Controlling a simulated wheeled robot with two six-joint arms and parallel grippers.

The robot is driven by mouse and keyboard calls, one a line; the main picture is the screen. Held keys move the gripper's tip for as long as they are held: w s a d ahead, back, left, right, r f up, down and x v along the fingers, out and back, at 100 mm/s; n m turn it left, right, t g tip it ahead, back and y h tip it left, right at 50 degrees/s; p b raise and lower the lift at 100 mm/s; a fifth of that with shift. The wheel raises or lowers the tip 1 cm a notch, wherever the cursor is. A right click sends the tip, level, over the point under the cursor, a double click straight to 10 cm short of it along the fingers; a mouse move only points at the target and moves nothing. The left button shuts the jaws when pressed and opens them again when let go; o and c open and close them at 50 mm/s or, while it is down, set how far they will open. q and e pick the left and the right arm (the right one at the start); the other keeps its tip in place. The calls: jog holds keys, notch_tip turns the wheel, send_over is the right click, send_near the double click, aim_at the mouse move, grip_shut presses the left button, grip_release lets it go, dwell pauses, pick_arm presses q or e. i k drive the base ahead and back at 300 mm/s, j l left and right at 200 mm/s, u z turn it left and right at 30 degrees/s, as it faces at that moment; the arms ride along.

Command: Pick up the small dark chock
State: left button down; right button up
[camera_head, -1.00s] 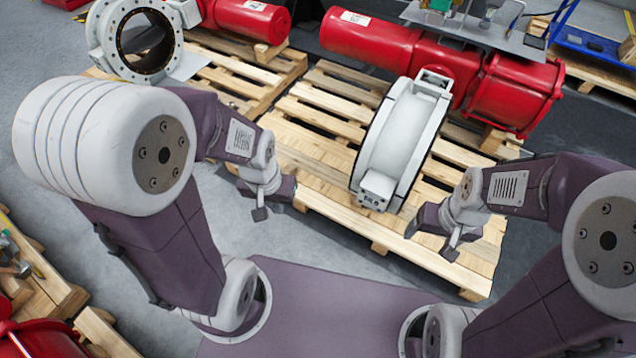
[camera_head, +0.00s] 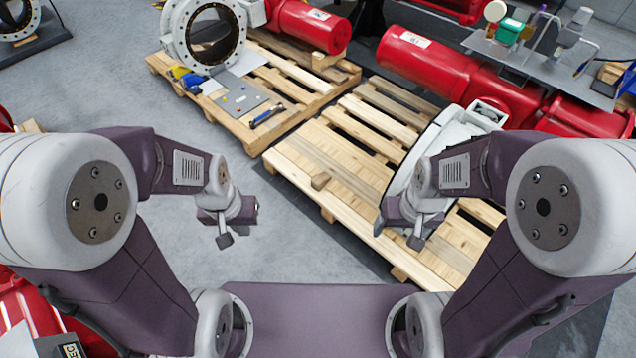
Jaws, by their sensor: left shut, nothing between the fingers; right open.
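A small brown wooden block (camera_head: 320,181), which looks like the chock, lies on the slats near the left front edge of the middle pallet (camera_head: 300,158). It is only slightly darker than the pallet wood. My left gripper (camera_head: 248,209) is shut and empty, over the grey floor to the left of the pallet and apart from the block. My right gripper (camera_head: 384,222) is open, in front of the white ring-shaped part, to the right of the block and apart from it. My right arm hides much of that ring-shaped part (camera_head: 447,132).
Red actuator cylinders (camera_head: 430,65) lie behind the middle pallet. A left pallet (camera_head: 215,105) carries a flanged valve body (camera_head: 203,35), a grey plate (camera_head: 240,99) and tools. A grey shelf (camera_head: 540,65) with small items stands at the back right. Grey floor (camera_head: 275,240) lies open between my arms.

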aim_at(319, 181)
jog(key=i+j+u, duration=0.1)
jog(key=i+u, duration=0.3)
jog(key=i, duration=0.15)
jog(key=i+l+u, duration=0.1)
jog(key=i+u, duration=0.35)
jog(key=i, duration=0.05)
